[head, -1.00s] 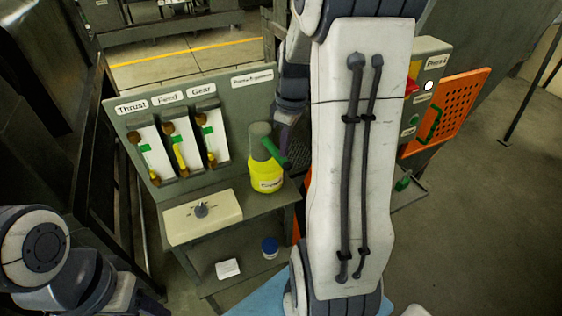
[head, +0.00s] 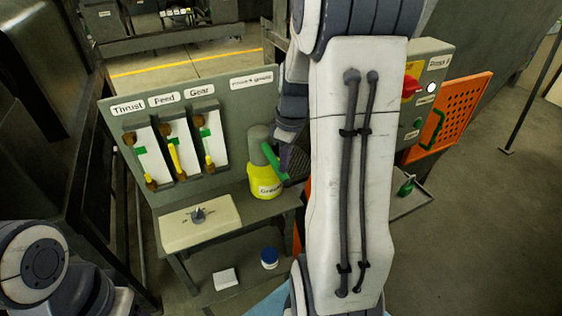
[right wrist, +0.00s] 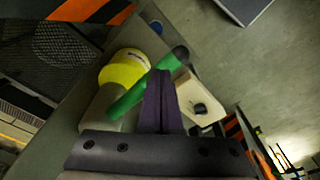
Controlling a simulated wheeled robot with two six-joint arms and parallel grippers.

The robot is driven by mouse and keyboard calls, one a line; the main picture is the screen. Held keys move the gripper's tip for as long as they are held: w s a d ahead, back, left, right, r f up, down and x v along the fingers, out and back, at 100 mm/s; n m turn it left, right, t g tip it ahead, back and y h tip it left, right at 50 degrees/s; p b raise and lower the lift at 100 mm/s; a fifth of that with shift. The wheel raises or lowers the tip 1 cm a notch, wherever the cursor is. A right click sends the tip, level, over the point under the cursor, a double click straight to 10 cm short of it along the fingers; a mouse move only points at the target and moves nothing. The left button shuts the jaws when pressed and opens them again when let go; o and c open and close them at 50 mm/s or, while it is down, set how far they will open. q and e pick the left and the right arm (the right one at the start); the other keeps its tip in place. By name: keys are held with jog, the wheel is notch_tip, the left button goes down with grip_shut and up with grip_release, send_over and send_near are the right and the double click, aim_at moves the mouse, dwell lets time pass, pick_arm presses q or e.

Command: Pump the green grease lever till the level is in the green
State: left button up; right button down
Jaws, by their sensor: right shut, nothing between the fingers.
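The grease pump (head: 264,189) is a yellow pot with a grey top, standing on a small grey bench. Its green lever (head: 273,160) slants down to the right. My right gripper (head: 285,166) is shut and empty at the lever's outer end. In the right wrist view, the dark closed fingers (right wrist: 161,100) overlap the green lever (right wrist: 141,95); contact cannot be told for sure. Behind the pump are the Thrust gauge (head: 146,160), Feed gauge (head: 175,150) and Gear gauge (head: 206,143), with green bands and yellow columns of differing heights. My left gripper is out of view.
A cream box with a selector knob (head: 198,215) sits on the bench, left of the pump. A blue-lidded jar (head: 269,257) and a white block (head: 226,279) are on the lower shelf. A control box (head: 430,80) and orange perforated panel (head: 460,115) stand right of my arm.

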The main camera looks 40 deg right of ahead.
jog(key=s, duration=0.1)
jog(key=s+d+r, duration=0.1)
jog(key=shift+s+d+p, duration=0.2)
jog(key=shift+s+p, duration=0.1)
jog(key=shift+s, duration=0.05)
notch_tip(320, 180, up, 10)
jog(key=s+b, duration=0.1)
jog(key=shift+d+r, duration=0.25)
jog(key=shift+d, duration=0.05)
dwell(0.3)
jog(key=shift+a, duration=0.1)
dwell(0.7)
